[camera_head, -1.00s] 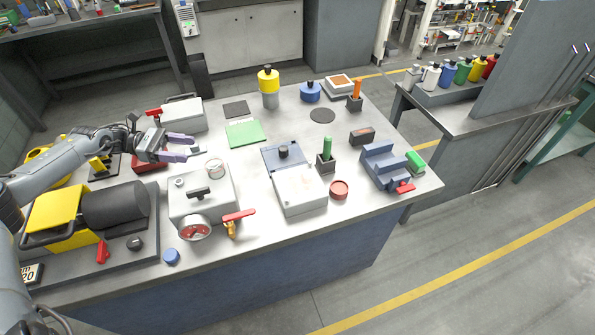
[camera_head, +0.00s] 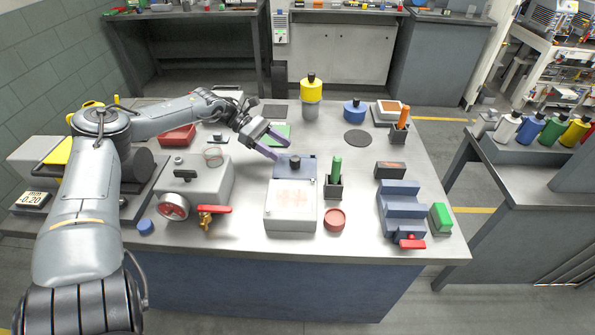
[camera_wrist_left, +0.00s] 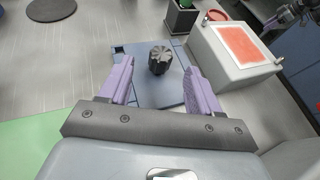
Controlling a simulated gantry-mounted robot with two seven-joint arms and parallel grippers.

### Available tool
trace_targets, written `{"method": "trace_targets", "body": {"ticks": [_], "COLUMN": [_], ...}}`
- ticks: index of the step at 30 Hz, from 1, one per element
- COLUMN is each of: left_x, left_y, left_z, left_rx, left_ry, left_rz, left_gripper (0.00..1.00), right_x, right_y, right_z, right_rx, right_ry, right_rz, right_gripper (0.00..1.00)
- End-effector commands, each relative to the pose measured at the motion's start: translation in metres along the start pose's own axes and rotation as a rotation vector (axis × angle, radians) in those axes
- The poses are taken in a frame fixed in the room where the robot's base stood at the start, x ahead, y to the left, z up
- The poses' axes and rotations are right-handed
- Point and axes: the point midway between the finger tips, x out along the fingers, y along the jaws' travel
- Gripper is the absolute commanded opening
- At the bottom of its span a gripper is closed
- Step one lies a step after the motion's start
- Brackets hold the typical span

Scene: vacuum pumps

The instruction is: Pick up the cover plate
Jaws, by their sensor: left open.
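The cover plate (camera_head: 297,173) is a flat blue-grey plate with a black knob (camera_head: 295,161). It lies flat at the back edge of a white box (camera_head: 291,221). In the left wrist view the plate (camera_wrist_left: 150,93) is between and beyond my finger pads, with its knob near the middle. My left gripper (camera_head: 282,148) is open and empty, above and just behind-left of the plate; the wrist view shows its two purple fingers apart (camera_wrist_left: 160,72). What looks like my right gripper (camera_wrist_left: 272,20) shows small at the top right there; its jaws are unclear.
A black holder with a green handle (camera_head: 336,167) and a red round cap (camera_head: 334,220) stand right of the box. A grey pump housing (camera_head: 208,185) with gauge and red-handled valve is left. A green mat (camera_head: 279,130) lies behind. A blue stepped block (camera_head: 400,210) stands farther right.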

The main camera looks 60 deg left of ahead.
Motion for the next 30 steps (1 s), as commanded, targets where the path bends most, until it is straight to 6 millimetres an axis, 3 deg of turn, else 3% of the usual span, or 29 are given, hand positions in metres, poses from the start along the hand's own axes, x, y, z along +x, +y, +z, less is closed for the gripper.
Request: {"method": "trace_targets", "body": {"ticks": [8, 19, 30], "left_x": [0.018, 0.061, 0.066], "left_y": [-0.001, -0.003, -0.003], "left_z": [-0.002, -0.007, -0.003], "left_rx": [0.000, 0.000, -0.001], "left_ry": [0.000, 0.000, 0.000], "left_rz": [0.000, 0.000, 0.001], "left_gripper": [0.63, 0.63, 0.60], "right_x": [0.009, 0.035, 0.036], "right_y": [0.000, 0.001, 0.003], "right_z": [0.001, 0.009, 0.009], "right_rx": [0.003, -0.003, -0.007], "right_ry": [0.002, 0.003, 0.003], "right_rz": [-0.001, 0.006, 0.010], "right_gripper": [0.43, 0.43, 0.43]}}
